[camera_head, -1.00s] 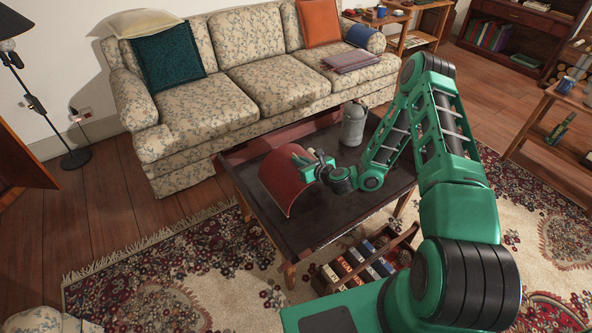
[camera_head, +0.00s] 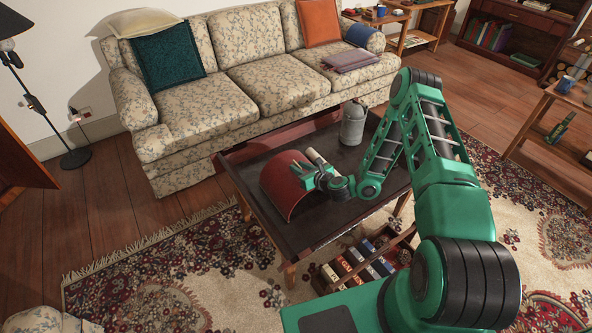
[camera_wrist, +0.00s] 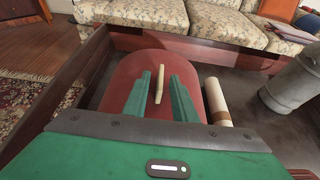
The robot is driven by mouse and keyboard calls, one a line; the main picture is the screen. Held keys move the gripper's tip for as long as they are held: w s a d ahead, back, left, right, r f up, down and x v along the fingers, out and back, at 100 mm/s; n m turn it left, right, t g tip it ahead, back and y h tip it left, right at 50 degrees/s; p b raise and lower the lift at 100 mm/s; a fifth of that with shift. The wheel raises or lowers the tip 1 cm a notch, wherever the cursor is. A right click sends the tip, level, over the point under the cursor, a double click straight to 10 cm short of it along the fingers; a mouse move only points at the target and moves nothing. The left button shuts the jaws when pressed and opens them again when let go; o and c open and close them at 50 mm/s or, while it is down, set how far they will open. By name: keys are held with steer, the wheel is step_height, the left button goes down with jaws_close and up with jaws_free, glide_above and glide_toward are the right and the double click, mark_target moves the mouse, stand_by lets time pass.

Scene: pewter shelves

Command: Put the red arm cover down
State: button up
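The red arm cover (camera_head: 284,192), a curved shell, sits on the dark coffee table (camera_head: 312,232), arched side up. It also shows in the wrist view (camera_wrist: 122,85), below and ahead of my fingers. A thin cream strip (camera_wrist: 159,84) stands up from the cover between my two fingers. My gripper (camera_head: 304,168) is open over the top of the cover; in the wrist view its green fingers (camera_wrist: 161,97) stand apart, with clear gaps on both sides of the strip. The far ends of the cover's lower edges are partly hidden.
A cream roll with a brown band (camera_wrist: 217,102) lies just right of the cover. A grey metal canister (camera_head: 353,124) stands at the table's back right. The table has a raised wooden rim (camera_wrist: 62,88). The floral sofa (camera_head: 205,107) is behind.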

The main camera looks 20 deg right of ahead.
steer(key=shift+r, duration=0.1)
steer(key=v, duration=1.2)
steer(key=shift+a+r, duration=0.1)
steer(key=s+a+r+n+g+y, duration=0.25)
steer(key=r+n, duration=0.35)
steer(key=n, duration=0.3)
steer(key=s+a+r+n+g+y, duration=0.1)
steer(key=s+r+n+g+y, duration=0.15)
steer(key=r+n+g, duration=0.4)
steer(key=s+d+r+n+g+h, duration=0.1)
steer(key=s+d+r+n+h, duration=0.35)
steer(key=s+d+r, duration=0.35)
steer(key=s+d+r+n+g+h, duration=0.1)
steer(key=s+d+r+n+h, duration=0.2)
steer(key=s+d+r+n, duration=0.5)
steer(key=s+r+m+g, duration=0.1)
steer(key=s+r, duration=0.2)
steer(key=s, duration=0.5)
steer(key=s+r+m+g+h, duration=0.1)
steer(key=s+r, duration=0.2)
steer(key=s, duration=0.6)
steer(key=shift+s+d, duration=0.3)
steer(key=shift+d, duration=0.05)
